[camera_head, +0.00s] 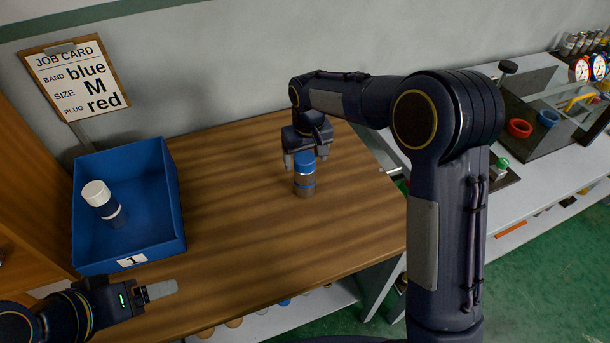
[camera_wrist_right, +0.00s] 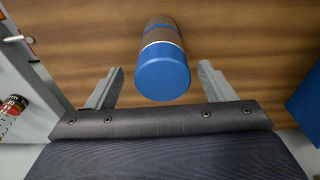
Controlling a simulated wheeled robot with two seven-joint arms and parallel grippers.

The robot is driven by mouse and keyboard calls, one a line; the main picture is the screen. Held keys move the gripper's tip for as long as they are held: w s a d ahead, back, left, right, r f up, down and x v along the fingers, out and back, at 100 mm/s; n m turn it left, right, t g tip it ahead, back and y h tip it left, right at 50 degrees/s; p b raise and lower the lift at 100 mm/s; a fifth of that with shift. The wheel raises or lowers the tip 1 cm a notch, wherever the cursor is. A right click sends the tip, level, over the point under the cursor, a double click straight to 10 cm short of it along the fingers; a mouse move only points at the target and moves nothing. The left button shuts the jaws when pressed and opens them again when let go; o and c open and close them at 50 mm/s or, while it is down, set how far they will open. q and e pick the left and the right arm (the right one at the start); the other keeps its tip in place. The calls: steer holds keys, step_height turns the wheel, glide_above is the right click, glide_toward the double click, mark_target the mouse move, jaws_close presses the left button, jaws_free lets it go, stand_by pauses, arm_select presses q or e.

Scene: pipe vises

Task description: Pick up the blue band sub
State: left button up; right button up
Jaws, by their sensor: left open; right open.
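The blue band sub (camera_head: 304,179) stands upright on the wooden table, a grey-brown cylinder with a blue cap and a blue band. In the right wrist view the sub (camera_wrist_right: 162,62) shows its blue end towards the camera, between and beyond the fingertips. My right gripper (camera_head: 305,160) is open at the upper part of the sub, its fingers apart; in the wrist view both fingers (camera_wrist_right: 162,80) stand clear of its sides. My left gripper (camera_head: 160,289) is at the lower left, over the table's front edge, open and away from the sub.
A blue bin (camera_head: 155,215) labelled 1 holds a white-capped cylinder (camera_head: 102,203) leaning inside. A job card (camera_head: 75,78) reading blue, M, red stands behind it. A grey bench at right carries a red ring (camera_head: 519,128) and a blue ring (camera_head: 549,118). The table around the sub is clear.

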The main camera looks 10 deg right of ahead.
mark_target(304, 184)
steer(key=f, duration=0.3)
steer(key=shift+w+a+f, duration=0.15)
steer(key=shift+w+f, duration=0.05)
steer(key=shift+c, duration=0.3)
steer(key=shift+r, duration=0.1)
steer(key=c, duration=1.4)
